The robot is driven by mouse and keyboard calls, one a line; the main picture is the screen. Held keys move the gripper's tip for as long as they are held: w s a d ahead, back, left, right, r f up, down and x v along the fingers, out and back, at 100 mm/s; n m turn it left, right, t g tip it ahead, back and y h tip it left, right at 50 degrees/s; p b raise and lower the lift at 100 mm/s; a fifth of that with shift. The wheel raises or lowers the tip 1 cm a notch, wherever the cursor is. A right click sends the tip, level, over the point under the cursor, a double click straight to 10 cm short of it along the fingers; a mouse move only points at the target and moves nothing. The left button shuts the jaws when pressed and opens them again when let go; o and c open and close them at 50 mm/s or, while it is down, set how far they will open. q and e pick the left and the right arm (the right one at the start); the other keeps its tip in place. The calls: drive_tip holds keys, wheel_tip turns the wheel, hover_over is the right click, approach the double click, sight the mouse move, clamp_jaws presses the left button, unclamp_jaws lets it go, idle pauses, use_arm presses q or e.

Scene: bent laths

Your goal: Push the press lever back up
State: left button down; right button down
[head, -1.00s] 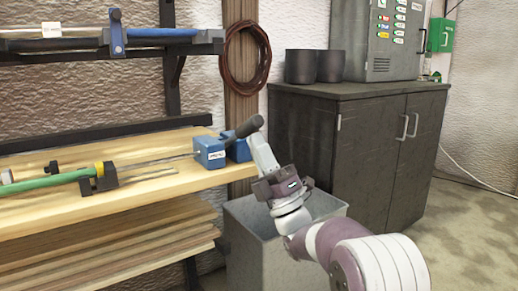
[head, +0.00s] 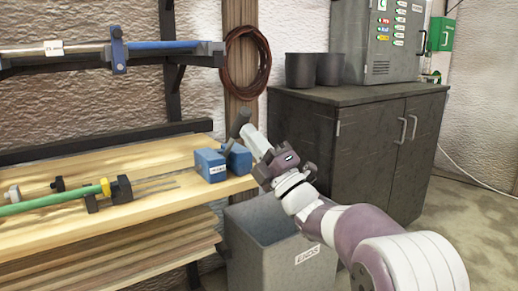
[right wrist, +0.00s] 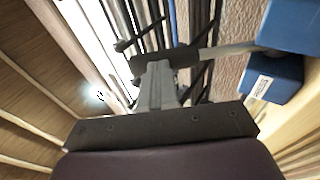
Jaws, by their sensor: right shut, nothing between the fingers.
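The press is a pair of blue blocks (head: 211,165) at the right end of the wooden bench. Its lever has a dark grip (head: 238,123) and stands steeply, leaning a little to the right. In the right wrist view the dark grip (right wrist: 182,57) lies across the fingertips, with a pale metal rod (right wrist: 228,50) running to the blue block (right wrist: 275,85). My right gripper (head: 250,136) is shut and empty, its fingertips at the right side of the grip, seemingly touching it. My left gripper is not in view.
The bench (head: 150,165) carries a green tube (head: 45,201) in a dark holder (head: 121,190). A grey bin (head: 265,240) stands below my right arm. A dark cabinet (head: 365,150) with two pots is behind. A shelf (head: 90,65) is above the bench.

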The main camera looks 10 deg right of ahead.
drive_tip(key=w+r+g+h+p, duration=0.1)
drive_tip(key=r+p, duration=0.1)
drive_tip(key=p, duration=0.1)
drive_tip(key=w+a+r+g+h+p, duration=0.1)
drive_tip(key=r+p, duration=0.1)
drive_tip(key=p, duration=0.2)
drive_tip(key=w+r+m+g+p, duration=0.1)
drive_tip(key=w+p, duration=0.1)
drive_tip(key=p, duration=0.1)
drive_tip(key=shift+a+r+h, duration=0.25)
drive_tip(key=shift+r+h, duration=0.15)
drive_tip(key=w+g+p, duration=0.1)
drive_tip(key=p, duration=0.2)
drive_tip(key=w+h+p, duration=0.1)
drive_tip(key=p, duration=0.2)
drive_tip(key=w+a+g+p, duration=0.1)
drive_tip(key=p, duration=0.2)
drive_tip(key=shift+w+a+r+m+g, duration=0.1)
drive_tip(key=shift+w+r+m+g, duration=0.05)
drive_tip(key=shift+r+m+g, duration=0.2)
drive_tip(key=shift+w+f+g+h+p, duration=0.2)
drive_tip(key=shift+g+h+p, duration=0.1)
drive_tip(key=shift+p, duration=0.5)
drive_tip(key=shift+a, duration=0.1)
